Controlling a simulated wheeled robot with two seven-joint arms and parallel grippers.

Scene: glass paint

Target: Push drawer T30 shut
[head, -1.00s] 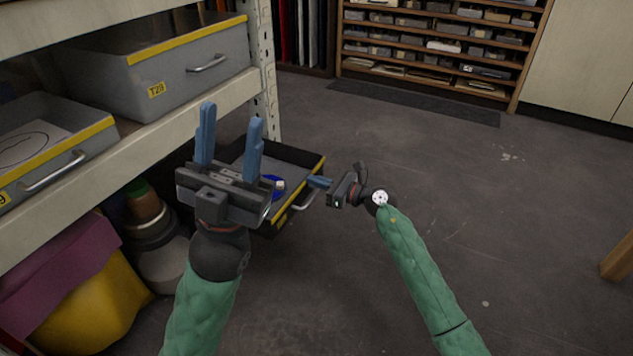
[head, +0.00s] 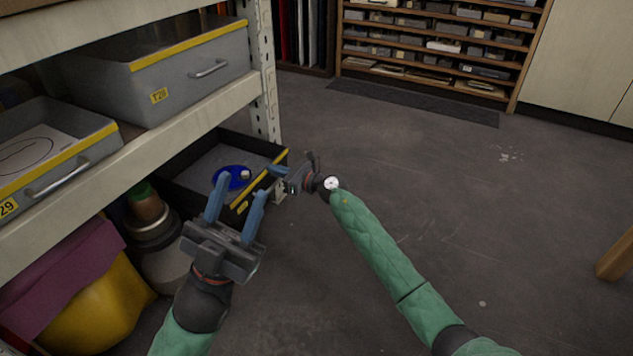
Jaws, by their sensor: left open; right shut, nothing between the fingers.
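A low dark drawer (head: 196,166) with a yellow front edge stands partly pulled out under the bottom shelf. Its label is too hidden to read, so I cannot confirm T30. A blue item with a small pale piece (head: 232,177) lies inside it. My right gripper (head: 278,171) is shut and empty, its fingertips at the drawer's front; I cannot tell whether they touch. My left gripper (head: 241,188) is open and empty, nearer the camera, and its fingers cover part of the drawer's front and handle.
Grey drawers (head: 190,70) with yellow edges sit on the shelf (head: 150,140) above.

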